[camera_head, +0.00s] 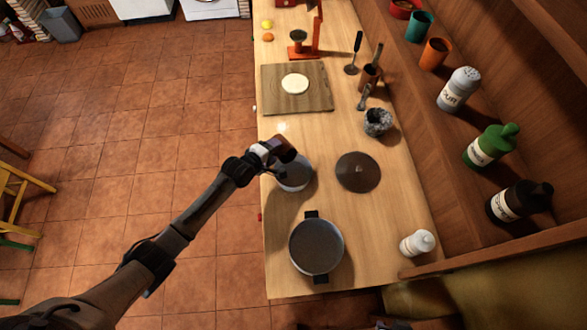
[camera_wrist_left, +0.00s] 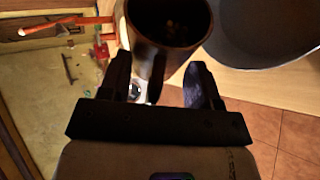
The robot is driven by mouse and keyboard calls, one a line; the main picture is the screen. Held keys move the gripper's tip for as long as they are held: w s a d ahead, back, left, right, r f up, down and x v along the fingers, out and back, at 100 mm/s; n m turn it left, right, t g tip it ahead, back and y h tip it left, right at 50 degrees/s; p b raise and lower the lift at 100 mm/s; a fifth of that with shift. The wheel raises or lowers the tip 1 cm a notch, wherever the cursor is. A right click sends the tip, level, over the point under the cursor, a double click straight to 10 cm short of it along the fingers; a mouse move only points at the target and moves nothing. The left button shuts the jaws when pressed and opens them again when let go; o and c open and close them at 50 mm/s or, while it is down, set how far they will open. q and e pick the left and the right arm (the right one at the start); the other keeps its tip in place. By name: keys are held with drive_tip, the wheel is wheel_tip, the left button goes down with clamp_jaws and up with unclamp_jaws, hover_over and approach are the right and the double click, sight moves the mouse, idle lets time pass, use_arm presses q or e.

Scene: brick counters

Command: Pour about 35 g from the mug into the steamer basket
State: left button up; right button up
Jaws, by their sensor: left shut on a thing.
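My left gripper (camera_head: 272,152) is shut on the brown mug (camera_head: 285,147). In the left wrist view the mug (camera_wrist_left: 151,55) sits between the fingers of the gripper (camera_wrist_left: 163,88), its round mouth in view. Its inside is dark, so I cannot tell how much it holds. A round grey vessel (camera_head: 295,182), which looks like the steamer basket, stands on the counter below the mug, partly hidden by it. A grey round vessel (camera_wrist_left: 262,35) shows right beside the mug in the wrist view. I cannot see anything falling from the mug. My right gripper is not in view.
A dark round lid (camera_head: 358,172) lies right of the vessel. A pot (camera_head: 316,247) with two black handles stands nearer. A white bottle (camera_head: 417,243), a stone-grey cup (camera_head: 377,122) and a wooden board (camera_head: 318,99) are on the counter (camera_head: 375,225). Bottles line the right shelf.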

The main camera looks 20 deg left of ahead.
use_arm(q)
drive_tip(key=shift+w+r, duration=0.1)
drive_tip(key=shift+r, duration=0.05)
drive_tip(key=shift+s+d, duration=0.15)
drive_tip(key=shift+s, duration=0.05)
drive_tip(key=shift+w+r+p, duration=0.1)
drive_tip(key=shift+p, duration=0.3)
drive_tip(key=shift+s+d, duration=0.1)
drive_tip(key=shift+s, duration=0.1)
drive_tip(key=shift+w+t, duration=0.15)
drive_tip(key=shift+t, duration=0.15)
drive_tip(key=shift+s+f, duration=0.2)
drive_tip(key=shift+w+m+y, duration=0.15)
drive_tip(key=shift+m+y, duration=0.15)
drive_tip(key=shift+f, duration=0.1)
drive_tip(key=shift+s, duration=0.2)
